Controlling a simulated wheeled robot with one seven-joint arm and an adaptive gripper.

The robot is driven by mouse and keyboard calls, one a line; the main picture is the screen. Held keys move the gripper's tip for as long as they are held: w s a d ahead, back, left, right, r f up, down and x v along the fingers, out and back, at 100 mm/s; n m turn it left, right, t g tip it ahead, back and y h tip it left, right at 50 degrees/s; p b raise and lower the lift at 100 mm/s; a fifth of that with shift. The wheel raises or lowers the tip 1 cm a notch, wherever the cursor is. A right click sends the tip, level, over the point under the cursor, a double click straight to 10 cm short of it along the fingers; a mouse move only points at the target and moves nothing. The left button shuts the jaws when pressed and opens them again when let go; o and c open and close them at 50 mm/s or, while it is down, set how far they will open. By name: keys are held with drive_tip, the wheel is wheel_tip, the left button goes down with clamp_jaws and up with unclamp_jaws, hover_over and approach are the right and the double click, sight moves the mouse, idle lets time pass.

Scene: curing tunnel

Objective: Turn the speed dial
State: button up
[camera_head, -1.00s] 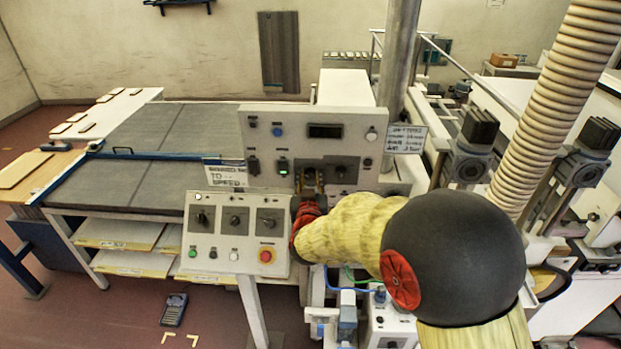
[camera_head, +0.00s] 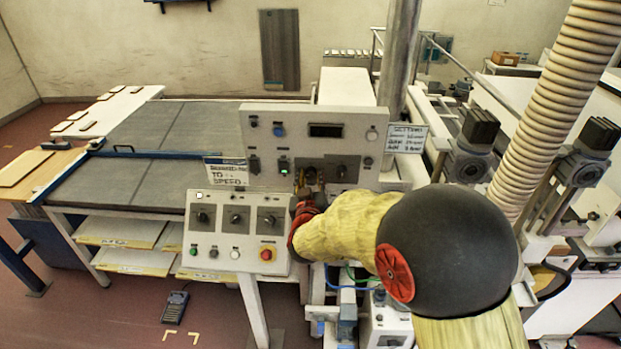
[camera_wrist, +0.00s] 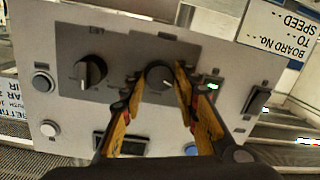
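The upright control panel (camera_head: 258,119) stands ahead in the head view, with two dark dials on a grey plate. In the wrist view it appears turned over. One dial (camera_wrist: 160,77) sits between the tips of my gripper (camera_wrist: 159,72). The fingers are apart, one on each side of it, and I cannot tell whether they touch it. The other dial (camera_wrist: 90,72) is to the left in the wrist view and shows at the right of the plate in the head view (camera_head: 342,171). My wrist partly hides the gripper in the head view.
A sloped console (camera_head: 217,255) with several knobs and buttons stands just left of my gripper. A "BOARD NO. TO SPEED" sign (camera_head: 226,173) and a settings card (camera_head: 406,139) flank the panel. A ribbed hose (camera_head: 546,110) rises at the right.

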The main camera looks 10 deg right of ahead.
drive_tip(key=o, duration=0.3)
drive_tip(key=shift+o, duration=0.2)
drive_tip(key=v, duration=1.2)
